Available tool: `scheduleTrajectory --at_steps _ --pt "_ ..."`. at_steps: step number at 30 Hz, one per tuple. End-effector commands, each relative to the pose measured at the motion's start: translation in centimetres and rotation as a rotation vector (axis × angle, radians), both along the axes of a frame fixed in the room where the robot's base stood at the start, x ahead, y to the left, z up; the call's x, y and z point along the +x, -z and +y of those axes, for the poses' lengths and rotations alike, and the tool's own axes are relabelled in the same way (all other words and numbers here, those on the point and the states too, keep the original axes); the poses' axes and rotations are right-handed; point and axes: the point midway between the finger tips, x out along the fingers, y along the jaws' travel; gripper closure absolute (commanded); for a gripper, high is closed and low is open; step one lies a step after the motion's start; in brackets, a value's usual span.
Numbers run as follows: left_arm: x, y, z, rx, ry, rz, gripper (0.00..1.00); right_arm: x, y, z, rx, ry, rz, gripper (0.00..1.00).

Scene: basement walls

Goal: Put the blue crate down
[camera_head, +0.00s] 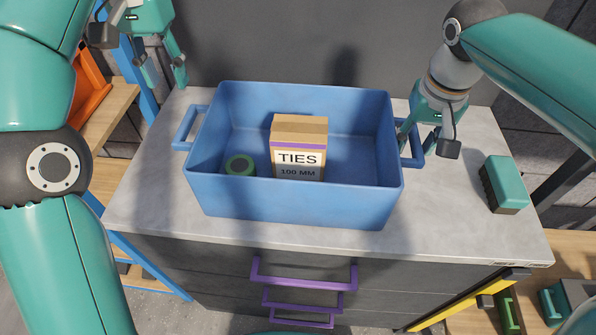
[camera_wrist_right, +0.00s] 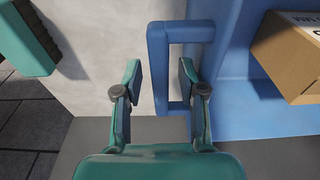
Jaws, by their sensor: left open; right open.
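The blue crate (camera_head: 290,203) sits upright on the grey worktop (camera_head: 140,205) of a drawer cabinet. It holds a cardboard box (camera_head: 298,150) labelled TIES 100 MM and a green round item (camera_head: 240,166). My right gripper (camera_head: 418,145) is open at the crate's right handle (camera_head: 414,158). In the right wrist view, its fingers (camera_wrist_right: 160,82) stand apart on either side of the handle's outer bar (camera_wrist_right: 158,70), with gaps showing. My left gripper (camera_head: 165,86) is open and empty, behind and left of the crate, clear of the left handle (camera_head: 184,128).
A teal and black block (camera_head: 504,184) lies on the worktop right of the crate; it also shows in the right wrist view (camera_wrist_right: 22,40). Purple drawer handles (camera_head: 304,284) stick out in front. An orange bin (camera_head: 90,85) stands on a wooden shelf at left.

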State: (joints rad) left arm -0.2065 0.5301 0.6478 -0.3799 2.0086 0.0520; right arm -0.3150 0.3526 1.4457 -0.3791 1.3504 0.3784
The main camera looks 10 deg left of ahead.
Motion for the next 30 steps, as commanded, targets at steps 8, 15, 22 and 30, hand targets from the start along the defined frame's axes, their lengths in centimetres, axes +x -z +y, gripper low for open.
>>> scheduleTrajectory --at_steps 8,15,22,30 --pt "0.0 -0.1 0.0 0.000 0.000 0.000 0.60 -0.3 -3.4 0.1 0.002 0.000 -0.005 0.60" --pt "0.0 -0.1 0.0 0.000 0.000 0.000 0.60 -0.9 -8.3 0.1 0.002 0.000 -0.004 0.60" --pt "0.0 -0.1 0.0 0.000 0.000 0.000 0.60 -1.2 -10.9 0.0 0.001 0.000 -0.002 0.60" --pt "0.0 -0.1 0.0 0.000 0.000 0.000 0.60 -1.4 -11.7 0.0 0.000 0.000 0.001 0.60"
